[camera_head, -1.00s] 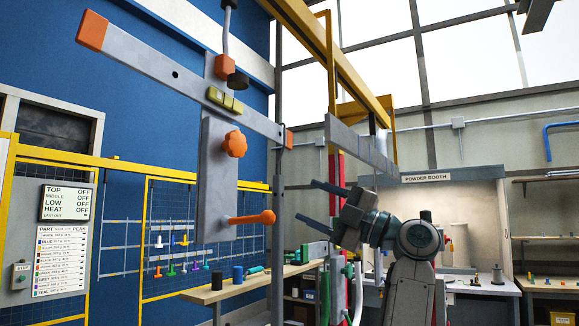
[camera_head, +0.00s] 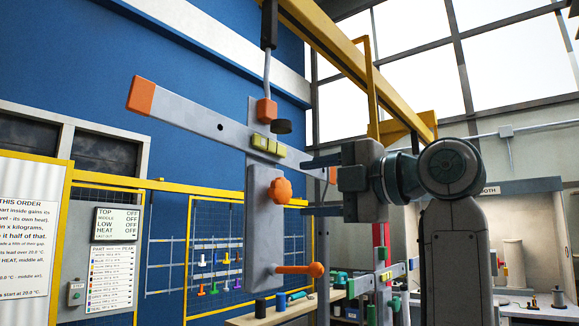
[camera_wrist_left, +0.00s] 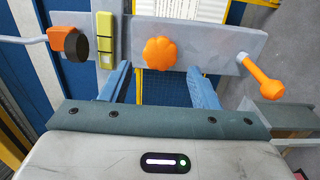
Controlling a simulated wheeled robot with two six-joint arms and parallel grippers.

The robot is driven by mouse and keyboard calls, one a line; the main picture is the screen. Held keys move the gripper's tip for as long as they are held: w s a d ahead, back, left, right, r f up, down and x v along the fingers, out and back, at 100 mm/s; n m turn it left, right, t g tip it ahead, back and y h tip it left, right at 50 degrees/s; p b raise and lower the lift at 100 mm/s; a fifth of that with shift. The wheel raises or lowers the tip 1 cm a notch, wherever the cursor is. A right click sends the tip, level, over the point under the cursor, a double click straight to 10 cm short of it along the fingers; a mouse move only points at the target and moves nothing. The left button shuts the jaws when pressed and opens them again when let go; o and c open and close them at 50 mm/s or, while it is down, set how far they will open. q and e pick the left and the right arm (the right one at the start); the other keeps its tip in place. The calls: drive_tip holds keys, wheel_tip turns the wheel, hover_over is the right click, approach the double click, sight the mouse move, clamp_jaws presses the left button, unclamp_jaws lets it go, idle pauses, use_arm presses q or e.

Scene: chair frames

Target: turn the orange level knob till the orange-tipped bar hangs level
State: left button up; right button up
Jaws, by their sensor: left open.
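The orange lobed level knob (camera_head: 280,190) sits on the grey upright plate (camera_head: 263,225). The grey orange-tipped bar (camera_head: 195,112) above it is tilted, with its left end high and right end low. A yellow level vial (camera_head: 268,145) is mounted near the bar's pivot. My left gripper (camera_head: 320,186) is open, just right of the knob, fingers pointing at it. In the left wrist view the knob (camera_wrist_left: 161,52) lies beyond and between the two spread fingers, with no visible contact. My right gripper is not in view.
An orange-handled lever (camera_head: 300,269) juts from the plate below the knob. A dark round pad (camera_head: 281,126) and orange block (camera_head: 267,110) hang on a rod above the bar. A workbench (camera_head: 285,312) stands behind.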

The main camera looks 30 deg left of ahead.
sight(285, 192)
use_arm(q)
drive_tip(key=shift+w+a+r+p, duration=0.15)
drive_tip(key=shift+a+p, duration=0.4)
drive_tip(key=shift+p, duration=0.7)
drive_tip(key=shift+w+a+r+p, duration=0.15)
drive_tip(key=shift+a+p, duration=0.35)
drive_tip(key=shift+p, duration=0.75)
drive_tip(key=a, duration=0.3)
drive_tip(key=shift+s+a+f+b, duration=0.2)
drive_tip(key=shift+a+f+b, duration=0.1)
drive_tip(key=shift+b, duration=0.1)
drive_tip(key=shift+w+a+f, duration=0.1)
drive_tip(key=shift+w+a, duration=0.05)
drive_tip(key=shift+w, duration=0.05)
drive_tip(key=c, duration=0.6)
